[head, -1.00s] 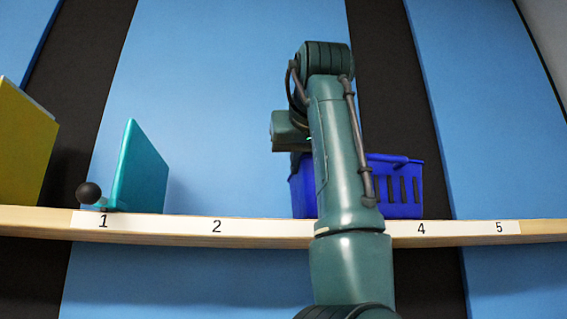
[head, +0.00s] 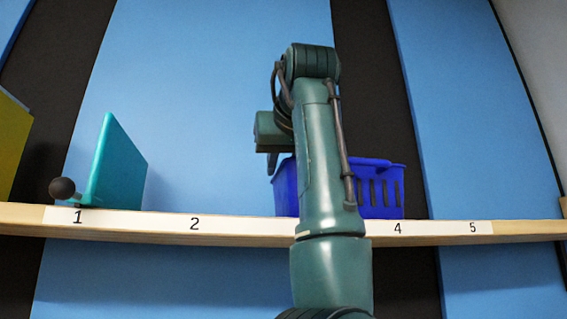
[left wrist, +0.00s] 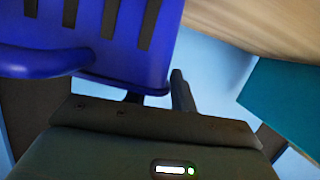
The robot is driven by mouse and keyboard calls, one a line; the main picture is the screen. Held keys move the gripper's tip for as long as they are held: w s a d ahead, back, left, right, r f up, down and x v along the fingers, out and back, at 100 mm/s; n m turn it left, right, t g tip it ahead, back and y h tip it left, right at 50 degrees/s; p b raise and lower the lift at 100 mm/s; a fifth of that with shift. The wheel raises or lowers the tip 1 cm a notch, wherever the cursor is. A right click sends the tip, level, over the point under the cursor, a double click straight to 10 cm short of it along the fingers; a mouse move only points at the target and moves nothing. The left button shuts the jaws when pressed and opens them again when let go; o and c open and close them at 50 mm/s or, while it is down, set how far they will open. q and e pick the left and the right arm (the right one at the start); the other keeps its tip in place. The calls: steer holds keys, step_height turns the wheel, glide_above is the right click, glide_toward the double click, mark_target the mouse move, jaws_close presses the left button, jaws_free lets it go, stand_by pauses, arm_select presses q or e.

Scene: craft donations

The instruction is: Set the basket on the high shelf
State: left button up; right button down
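A blue slotted basket (head: 382,190) stands upright on the wooden high shelf (head: 530,228), between the labels 2 and 4. My left arm hides its middle and the shelf label below it. My left gripper (head: 272,162) is at the basket's upper left side, near the rim. In the left wrist view the basket (left wrist: 120,58) fills the upper left, with its handle at the left edge. There the fingers of my left gripper (left wrist: 157,95) show apart, close to the rim; one is partly hidden by the rim. My right gripper is in neither view.
A yellow-green block (head: 12,145) is at the far left. The shelf is clear above label 2 and label 5.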

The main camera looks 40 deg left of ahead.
arm_select(q)
steer(key=v, duration=1.2)
steer(key=shift+b, duration=0.35)
